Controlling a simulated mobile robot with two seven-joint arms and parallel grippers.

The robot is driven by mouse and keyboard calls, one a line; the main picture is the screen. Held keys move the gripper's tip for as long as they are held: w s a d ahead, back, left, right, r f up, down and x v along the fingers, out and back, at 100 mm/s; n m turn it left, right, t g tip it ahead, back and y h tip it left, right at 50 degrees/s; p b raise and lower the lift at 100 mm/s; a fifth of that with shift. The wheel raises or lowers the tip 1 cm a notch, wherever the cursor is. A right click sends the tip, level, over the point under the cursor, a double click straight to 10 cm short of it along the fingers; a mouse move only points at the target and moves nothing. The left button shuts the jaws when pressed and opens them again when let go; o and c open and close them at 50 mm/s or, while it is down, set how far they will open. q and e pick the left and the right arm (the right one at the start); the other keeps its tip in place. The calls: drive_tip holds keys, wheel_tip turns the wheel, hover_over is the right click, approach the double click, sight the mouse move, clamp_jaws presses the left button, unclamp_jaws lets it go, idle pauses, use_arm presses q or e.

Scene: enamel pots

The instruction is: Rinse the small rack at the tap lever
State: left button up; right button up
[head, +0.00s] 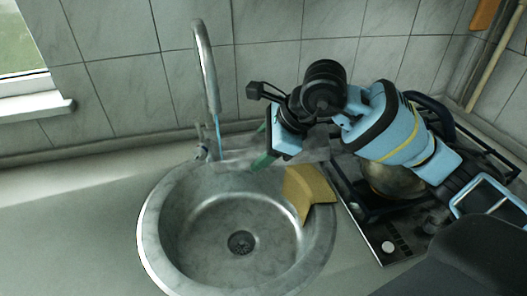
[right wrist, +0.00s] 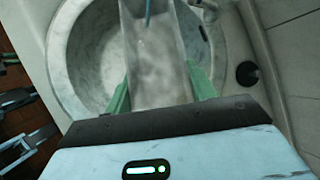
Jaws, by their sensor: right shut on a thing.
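My right gripper (head: 263,148) is above the back right rim of the sink, its green fingers closed on a grey, see-through, flat-sided thing, which I take to be the small rack (head: 236,153). In the right wrist view the rack (right wrist: 157,60) sits between both fingers of my gripper (right wrist: 160,92) and reaches out over the basin. The tap (head: 206,65) stands behind the sink, and a thin blue stream (head: 217,128) comes down from its spout to the rack's far part. The tap lever (head: 203,140) is low by the tap's foot.
The round sink (head: 160,205) has an empty-looking basin with a drain (head: 240,242). A yellow angular piece (head: 312,190) lies on its right rim. A hob with a pot (head: 392,182) is at the right, partly behind my arm. The counter (head: 70,230) at the left is clear.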

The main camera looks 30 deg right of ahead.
drive_tip(key=shift+a, duration=0.15)
use_arm(q)
drive_tip(key=shift+w+r, duration=0.1)
drive_tip(key=shift+r, duration=0.1)
use_arm(e)
drive_tip(key=shift+w+a, duration=0.15)
drive_tip(key=shift+a, duration=0.25)
